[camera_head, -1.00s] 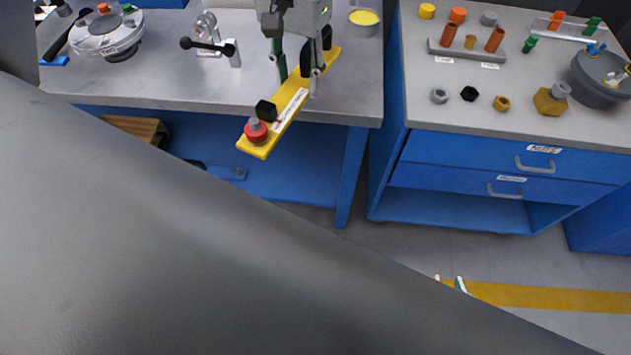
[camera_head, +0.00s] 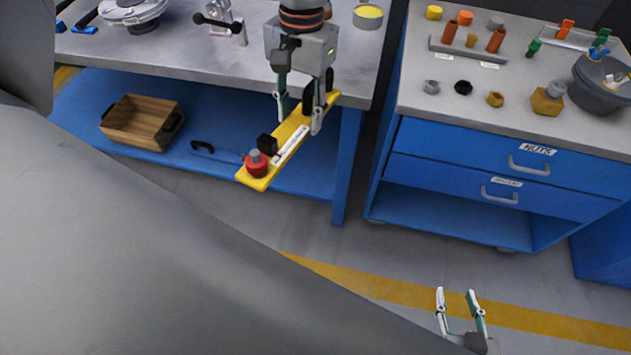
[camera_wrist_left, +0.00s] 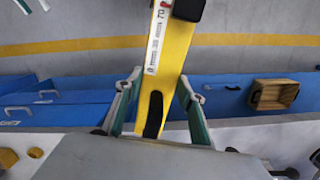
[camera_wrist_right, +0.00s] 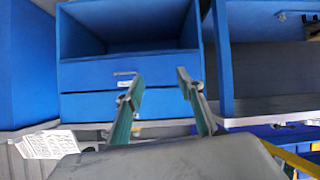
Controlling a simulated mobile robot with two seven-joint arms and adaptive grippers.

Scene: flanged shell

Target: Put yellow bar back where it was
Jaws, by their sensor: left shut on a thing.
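The yellow bar (camera_head: 287,128) is long and flat, with a white label, a black block and a red knob (camera_head: 257,165) at its near end. It slants in the air in front of the grey workbench (camera_head: 240,68). My left gripper (camera_head: 299,124) is shut on it near its far end. In the left wrist view, the bar (camera_wrist_left: 176,58) runs between the two fingers of the gripper (camera_wrist_left: 160,78), and a dark slot shows in it. My right gripper (camera_head: 455,292) is open and empty, low over the floor. Its spread fingers also show in the right wrist view (camera_wrist_right: 160,75).
A wooden crate (camera_head: 142,123) sits on the blue lower shelf. To the right is a blue drawer cabinet (camera_head: 460,155) topped with nuts, coloured pegs and a grey pot (camera_head: 600,85). My arm hides the lower left.

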